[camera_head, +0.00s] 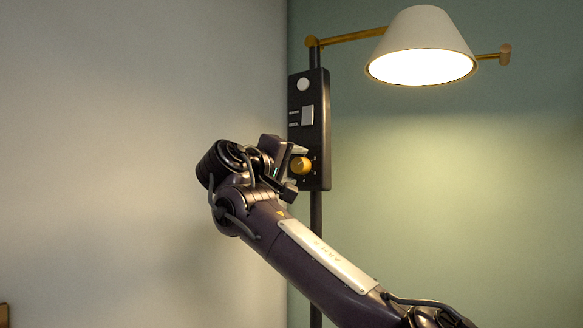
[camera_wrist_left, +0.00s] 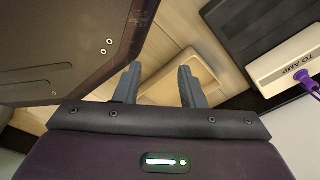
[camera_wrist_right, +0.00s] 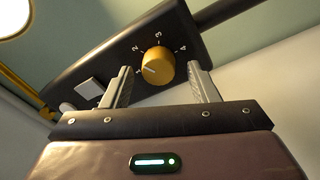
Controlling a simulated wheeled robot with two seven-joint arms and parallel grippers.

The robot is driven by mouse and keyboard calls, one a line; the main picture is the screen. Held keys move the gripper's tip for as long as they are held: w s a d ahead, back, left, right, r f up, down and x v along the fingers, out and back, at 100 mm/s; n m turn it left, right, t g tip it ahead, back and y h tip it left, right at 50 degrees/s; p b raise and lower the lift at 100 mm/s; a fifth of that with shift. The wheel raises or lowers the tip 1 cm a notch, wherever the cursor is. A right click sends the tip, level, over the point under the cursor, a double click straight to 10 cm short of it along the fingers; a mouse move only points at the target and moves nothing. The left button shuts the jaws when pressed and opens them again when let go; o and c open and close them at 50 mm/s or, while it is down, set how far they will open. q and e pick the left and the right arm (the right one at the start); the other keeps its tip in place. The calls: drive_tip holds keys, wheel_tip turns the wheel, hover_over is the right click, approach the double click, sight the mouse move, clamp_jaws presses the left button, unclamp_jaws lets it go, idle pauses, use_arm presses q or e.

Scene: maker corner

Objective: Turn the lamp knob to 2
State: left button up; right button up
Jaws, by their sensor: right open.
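The lamp's yellow knob (camera_head: 301,164) sits low on a black control panel (camera_head: 320,130). In the right wrist view, the knob (camera_wrist_right: 158,66) has dial numbers around it, and its white pointer mark faces left, near the 1. My right gripper (camera_head: 292,170) is at the panel in the head view. In the right wrist view, its open fingers (camera_wrist_right: 161,82) stand on either side of the knob, with gaps on both sides. The lampshade (camera_head: 424,48) is lit. My left gripper (camera_wrist_left: 158,84) is open and empty in the left wrist view, and out of the head view.
A white rocker switch (camera_head: 307,115) and a round white button (camera_head: 303,84) are above the knob. A brass arm (camera_head: 352,37) carries the shade. A pale box labelled "TO AMP" (camera_wrist_left: 290,65) with a purple plug (camera_wrist_left: 303,77) is near my left gripper.

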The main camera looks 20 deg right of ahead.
use_arm(q)
drive_tip(key=shift+f, duration=0.1)
use_arm(e)
drive_tip(key=shift+a, duration=0.1)
drive_tip(key=shift+s+a+b, duration=0.25)
drive_tip(key=shift+s+b, duration=0.05)
use_arm(q)
drive_tip(key=w, duration=0.1)
drive_tip(key=w+r+b, duration=0.1)
drive_tip(key=w, duration=0.1)
drive_tip(key=w+d+r+b, duration=0.1)
drive_tip(key=w, duration=0.1)
drive_tip(key=shift+w, duration=0.15)
use_arm(e)
drive_tip(key=v, duration=0.7)
